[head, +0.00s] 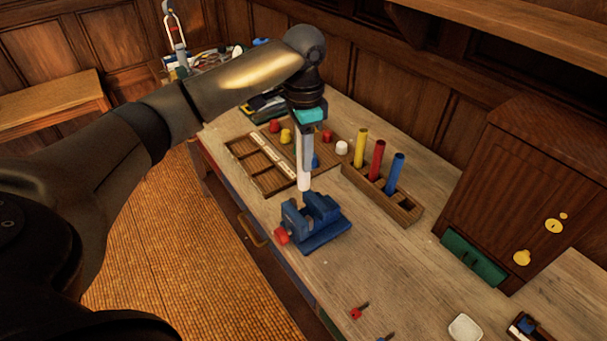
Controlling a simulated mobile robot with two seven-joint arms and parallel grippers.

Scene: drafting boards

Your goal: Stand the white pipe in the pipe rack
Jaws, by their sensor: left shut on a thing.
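My left gripper (307,150) is shut on the white pipe (304,182). It points down over the workbench and holds the pipe about upright. The pipe's lower end shows below the fingers, just above or behind the blue vise (319,226) in the picture; I cannot tell whether it touches the vise. Its upper part is hidden by the gripper. The wooden pipe rack (410,213) is to the right of the gripper. A yellow pipe, a red pipe and a blue pipe (395,174) stand in it, and its near right end is bare. My right gripper is out of view.
A divided wooden tray (236,149) and a board with coloured pegs (286,136) lie behind the vise. A wooden cabinet (520,190) stands at the right. A white dish (465,328) is near the front. The bench between vise and dish is mostly clear.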

